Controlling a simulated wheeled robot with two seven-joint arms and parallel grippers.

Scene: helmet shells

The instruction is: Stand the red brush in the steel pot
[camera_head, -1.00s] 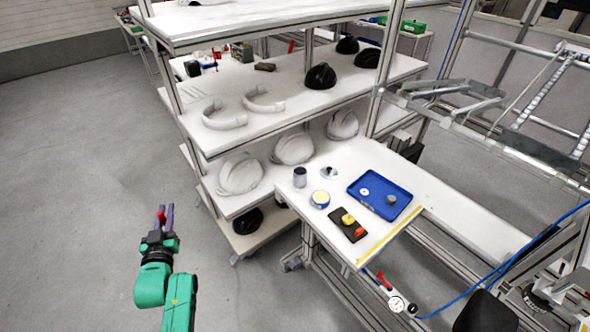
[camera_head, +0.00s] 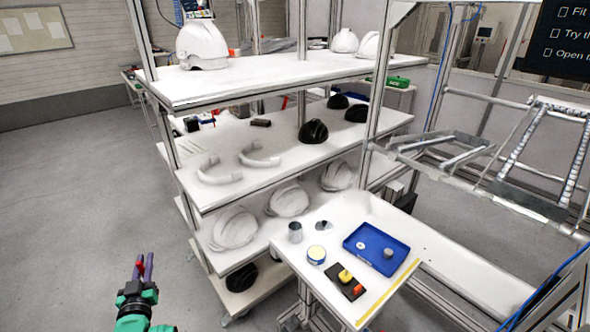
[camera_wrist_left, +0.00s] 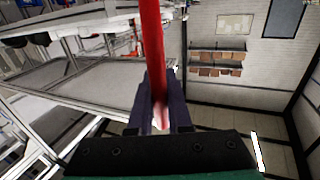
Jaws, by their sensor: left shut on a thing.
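My left gripper (camera_head: 144,260) is at the lower left of the head view, over the open floor. It is shut on the red brush (camera_wrist_left: 151,45), whose red shaft stands between the two dark fingers in the left wrist view. In the head view only a small red part of the brush (camera_head: 141,268) shows between the fingers. The steel pot (camera_head: 295,232) is a small grey cylinder standing upright near the left back corner of the white table, to the right of my left gripper and well apart from it. My right gripper is not in view.
A shelf rack (camera_head: 210,190) with helmets stands behind the table. Floor at left is clear.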

